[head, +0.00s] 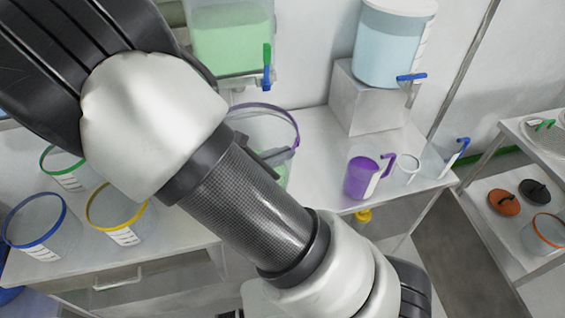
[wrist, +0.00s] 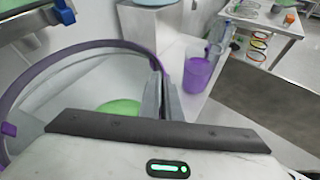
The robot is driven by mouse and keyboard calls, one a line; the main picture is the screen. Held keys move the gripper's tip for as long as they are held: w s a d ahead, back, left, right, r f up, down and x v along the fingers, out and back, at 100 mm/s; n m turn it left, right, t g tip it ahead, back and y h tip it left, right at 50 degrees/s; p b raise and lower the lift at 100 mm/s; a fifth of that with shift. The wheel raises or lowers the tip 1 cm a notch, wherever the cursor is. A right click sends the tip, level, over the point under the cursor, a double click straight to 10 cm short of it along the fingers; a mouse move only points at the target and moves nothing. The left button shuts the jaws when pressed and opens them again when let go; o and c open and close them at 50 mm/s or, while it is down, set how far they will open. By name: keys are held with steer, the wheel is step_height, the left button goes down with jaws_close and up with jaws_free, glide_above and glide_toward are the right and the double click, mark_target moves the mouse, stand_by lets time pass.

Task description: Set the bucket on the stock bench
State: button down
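A clear bucket with a purple rim (head: 294,124) is partly hidden behind my arm in the head view. Some green content (wrist: 120,108) shows inside it in the wrist view. My gripper (wrist: 165,97) is at the right side of the purple rim (wrist: 62,60), its two fingers close together on either side of the bucket's wall. The fingers also show beside the rim in the head view (head: 274,156). The bucket's base is hidden, so I cannot tell whether it touches the white bench (head: 325,150) below. No label shows which bench is the stock bench.
Buckets with green (head: 62,165), blue (head: 35,228) and yellow (head: 118,208) rims stand at left. A purple jug (head: 361,178) stands right of my gripper. Taps hang from the green tank (head: 232,40) and blue tank (head: 392,45).

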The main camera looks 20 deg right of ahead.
steer(key=shift+f, duration=1.7)
steer(key=shift+f, duration=0.15)
steer(key=c, duration=2)
jaws_free()
steer(key=shift+a, duration=0.1)
